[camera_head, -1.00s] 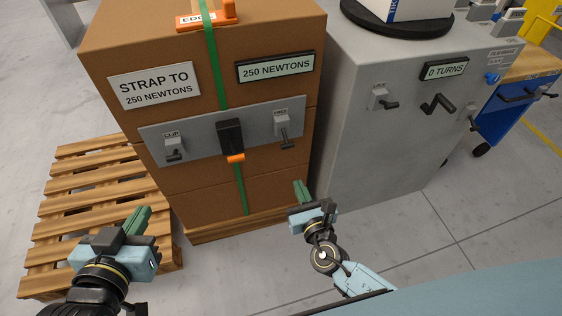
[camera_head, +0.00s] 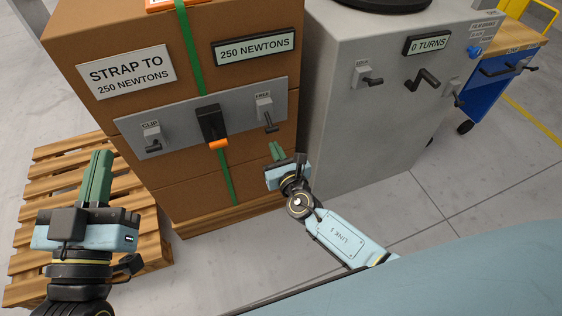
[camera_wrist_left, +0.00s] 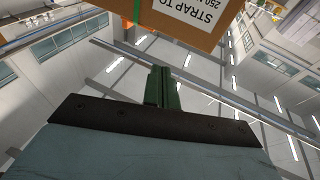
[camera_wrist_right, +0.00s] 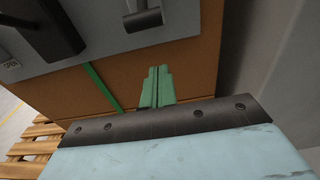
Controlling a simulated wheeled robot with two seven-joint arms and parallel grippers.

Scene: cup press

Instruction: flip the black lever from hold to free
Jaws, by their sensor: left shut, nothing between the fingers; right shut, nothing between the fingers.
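The grey panel (camera_head: 186,120) on the front of the brown boxes carries a small black lever (camera_head: 269,121) at its right end. Its handle hangs downward below a grey block with a label too small to read surely. In the right wrist view the lever (camera_wrist_right: 143,18) is at the top, above the fingers. My right gripper (camera_head: 276,148) is shut and empty, just below the lever and apart from it; its green fingers (camera_wrist_right: 158,72) point toward the panel. My left gripper (camera_head: 101,155) is shut and empty, pointing up, left of the boxes.
A black buckle (camera_head: 209,123) with an orange tip sits mid-panel over a green strap (camera_head: 190,45). A clip lever (camera_head: 153,143) is at the panel's left. A grey cabinet (camera_head: 345,130) with cranks stands close on the right. A wooden pallet (camera_head: 40,190) lies at left.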

